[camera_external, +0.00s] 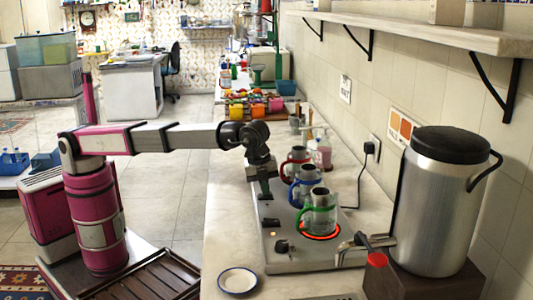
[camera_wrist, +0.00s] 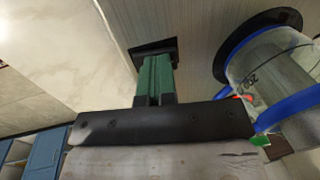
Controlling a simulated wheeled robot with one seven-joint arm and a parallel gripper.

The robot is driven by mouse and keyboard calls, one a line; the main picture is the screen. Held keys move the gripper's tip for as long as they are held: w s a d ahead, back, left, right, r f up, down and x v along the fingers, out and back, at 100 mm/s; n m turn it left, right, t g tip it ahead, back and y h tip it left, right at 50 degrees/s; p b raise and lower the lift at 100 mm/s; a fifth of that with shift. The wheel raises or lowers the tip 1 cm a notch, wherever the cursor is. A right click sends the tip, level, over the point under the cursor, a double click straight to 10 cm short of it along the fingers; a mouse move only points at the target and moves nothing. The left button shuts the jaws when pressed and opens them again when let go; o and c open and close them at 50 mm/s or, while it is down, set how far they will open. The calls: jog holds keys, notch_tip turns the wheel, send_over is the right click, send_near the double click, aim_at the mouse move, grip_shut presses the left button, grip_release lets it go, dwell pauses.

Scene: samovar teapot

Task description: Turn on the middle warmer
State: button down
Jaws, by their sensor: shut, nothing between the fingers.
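A long pale warmer unit (camera_external: 264,250) lies on the counter with three handled glass pots in a row. The nearest, green-handled pot (camera_external: 319,215) stands over a glowing orange ring. The middle, blue-handled pot (camera_external: 306,186) also shows in the wrist view (camera_wrist: 275,80); no glow is visible under it. The red-handled pot (camera_external: 297,160) is farthest. A dark knob (camera_external: 281,246) sits on the unit's left side near the green pot. My gripper (camera_external: 265,195) points down over the unit's left side, left of the blue pot. Its green fingers (camera_wrist: 154,62) are shut and empty; a dark part lies at their tips, contact unclear.
A large metal urn (camera_external: 440,200) with a tap (camera_external: 372,240) stands at the right. A small plate (camera_external: 237,281) lies on the front counter. A shelf (camera_external: 420,32) hangs above right. The counter left of the unit is mostly clear.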

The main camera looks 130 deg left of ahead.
aim_at(259, 195)
jog(key=shift+s+d, duration=0.25)
jog(key=shift+r, duration=0.15)
notch_tip(259, 195, up, 14)
jog(key=s+d, duration=0.1)
jog(key=shift+s+d+f, duration=0.2)
jog(key=shift+s+d, duration=0.15)
dwell(0.4)
jog(key=shift+w+a+r, duration=0.1)
jog(key=shift+w+a, duration=0.35)
jog(key=shift+a, duration=0.15)
